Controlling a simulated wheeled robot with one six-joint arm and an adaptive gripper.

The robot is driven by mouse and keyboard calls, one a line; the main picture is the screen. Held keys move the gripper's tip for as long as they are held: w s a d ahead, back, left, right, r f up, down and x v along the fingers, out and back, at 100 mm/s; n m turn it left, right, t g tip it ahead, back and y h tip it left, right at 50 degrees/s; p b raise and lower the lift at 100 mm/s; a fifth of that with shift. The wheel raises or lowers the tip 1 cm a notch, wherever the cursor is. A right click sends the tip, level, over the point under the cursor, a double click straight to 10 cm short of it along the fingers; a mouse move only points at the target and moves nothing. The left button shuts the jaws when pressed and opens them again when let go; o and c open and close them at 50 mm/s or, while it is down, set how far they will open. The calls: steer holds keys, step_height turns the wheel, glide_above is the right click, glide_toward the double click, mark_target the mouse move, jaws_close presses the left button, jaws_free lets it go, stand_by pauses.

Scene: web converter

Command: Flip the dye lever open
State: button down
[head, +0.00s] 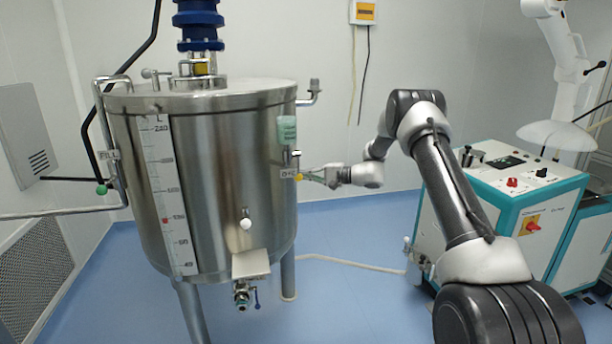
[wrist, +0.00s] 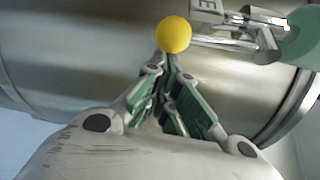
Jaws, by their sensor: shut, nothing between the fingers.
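The dye lever ends in a round yellow knob (wrist: 173,34), with a metal rod running right from it in the wrist view. In the head view the knob (head: 298,177) shows small at the right side of the steel tank (head: 215,190), next to a small label (head: 288,173). My gripper (wrist: 167,62) is shut and empty, its green-padded fingertips right at the knob's near side. I cannot tell whether they touch it. In the head view my gripper (head: 306,175) reaches the knob from the right. Part of the lever is hidden there.
A green container (head: 287,130) is fixed on the tank above the lever. A white knob (head: 246,224) and a bottom valve (head: 242,293) are lower on the tank. A white-and-teal control cabinet (head: 510,200) stands at the right. Blue floor is open between them, crossed by a pale hose.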

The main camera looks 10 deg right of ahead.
steer(key=shift+s+f+m+g, duration=0.15)
steer(key=shift+s+m+g, duration=0.15)
steer(key=shift+s+m, duration=0.15)
stand_by(0.3)
steer(key=s+r+m+g+h, duration=0.2)
steer(key=s+r+m+g, duration=0.4)
steer(key=s+m, duration=0.3)
steer(key=shift+s+r+g+h, duration=0.3)
steer(key=shift+s+g, duration=0.5)
steer(key=shift+s, duration=0.35)
stand_by(0.6)
